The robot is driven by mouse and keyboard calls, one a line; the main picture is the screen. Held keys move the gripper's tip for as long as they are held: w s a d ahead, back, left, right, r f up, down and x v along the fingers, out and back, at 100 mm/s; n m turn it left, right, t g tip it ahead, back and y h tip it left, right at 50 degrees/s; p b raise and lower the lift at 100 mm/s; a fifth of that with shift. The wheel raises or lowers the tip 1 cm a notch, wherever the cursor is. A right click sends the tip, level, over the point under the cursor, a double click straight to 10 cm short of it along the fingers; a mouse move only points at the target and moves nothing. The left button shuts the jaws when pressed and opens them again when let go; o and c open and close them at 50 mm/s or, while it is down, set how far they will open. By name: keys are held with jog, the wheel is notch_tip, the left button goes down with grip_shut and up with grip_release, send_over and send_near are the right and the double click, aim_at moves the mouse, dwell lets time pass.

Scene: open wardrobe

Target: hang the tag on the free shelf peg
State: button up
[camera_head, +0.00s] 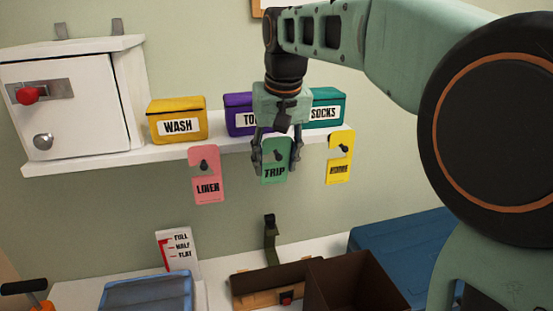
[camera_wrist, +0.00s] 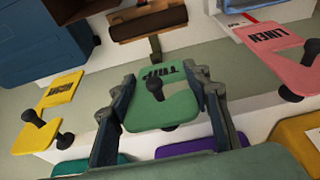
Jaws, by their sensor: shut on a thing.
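My gripper (camera_head: 276,163) is shut on the green TRIP tag (camera_head: 274,174) at the front of the white shelf, between a pink tag and a yellow tag. In the wrist view the fingers lie at the two side edges of the green tag (camera_wrist: 160,107). A black peg (camera_wrist: 155,90) sticks out in front of that tag, in its cut-out. Whether the tag rests its weight on the peg cannot be told. The pink LINEN tag (camera_head: 207,186) hangs on a peg to the left. The yellow tag (camera_head: 339,165), its word hard to read, hangs on a peg to the right.
Yellow WASH (camera_head: 178,130), purple (camera_head: 239,101) and teal SOCKS (camera_head: 329,97) boxes stand on the shelf (camera_head: 106,162), just behind the tags. A white cabinet (camera_head: 84,91) stands at left. Below are a brown open box (camera_head: 345,284) and a blue case (camera_head: 405,248).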

jog(key=shift+d+f, duration=0.1)
jog(key=shift+f, duration=0.1)
jog(key=o, duration=1.4)
jog(key=shift+p+v, duration=2.9)
jog(key=shift+v, duration=1.15)
jog(key=shift+w+f, duration=0.1)
jog(key=shift+f, duration=0.05)
